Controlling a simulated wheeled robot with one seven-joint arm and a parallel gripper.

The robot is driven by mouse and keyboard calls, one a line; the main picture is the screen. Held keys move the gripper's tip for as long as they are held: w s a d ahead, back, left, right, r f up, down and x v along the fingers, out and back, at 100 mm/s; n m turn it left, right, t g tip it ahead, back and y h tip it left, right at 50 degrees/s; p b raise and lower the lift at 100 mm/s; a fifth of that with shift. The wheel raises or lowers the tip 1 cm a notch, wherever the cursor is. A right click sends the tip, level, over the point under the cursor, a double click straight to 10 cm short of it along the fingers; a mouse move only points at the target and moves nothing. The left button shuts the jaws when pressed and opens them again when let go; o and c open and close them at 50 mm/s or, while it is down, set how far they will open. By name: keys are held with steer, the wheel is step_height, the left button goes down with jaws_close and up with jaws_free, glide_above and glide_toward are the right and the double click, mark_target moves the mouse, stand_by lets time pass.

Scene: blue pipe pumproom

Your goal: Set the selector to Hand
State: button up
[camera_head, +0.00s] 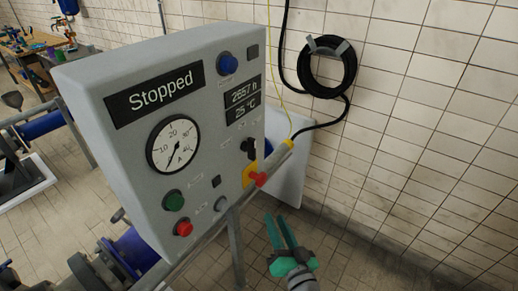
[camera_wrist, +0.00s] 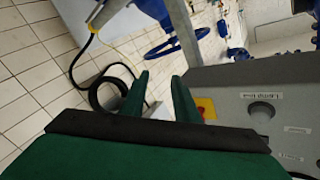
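The grey control box (camera_head: 100,80) stands on a metal frame. Its black selector knob (camera_head: 248,147) sits on the right part of the front face, below the small displays. Its labels are too small to read, so I cannot tell its position. My gripper (camera_head: 275,217) has green fingers and is open and empty. It is below and right of the box, apart from it. In the wrist view, my fingers (camera_wrist: 160,78) show a gap between them, with part of the box (camera_wrist: 235,80) on the right. I cannot make out the selector there.
A red emergency knob (camera_head: 258,179) on a yellow plate sticks out just below the selector. The box also has a blue lamp (camera_head: 228,63), a gauge (camera_head: 173,144), a green button (camera_head: 174,200) and a red button (camera_head: 183,228). A coiled black hose (camera_head: 327,67) hangs on the tiled wall.

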mark_target(255, 143)
steer(key=s+d+r+n+g+y, duration=0.1)
steer(key=d+r+n+g+y, duration=0.15)
steer(key=r+n+y, duration=0.7)
steer(key=s+d+r+n+g, duration=0.15)
steer(key=r+n+g, duration=0.3)
steer(key=r, duration=1.25)
steer(key=x, duration=1)
steer(key=shift+s+a+r, duration=0.15)
steer(key=shift+a, duration=0.25)
jaws_close()
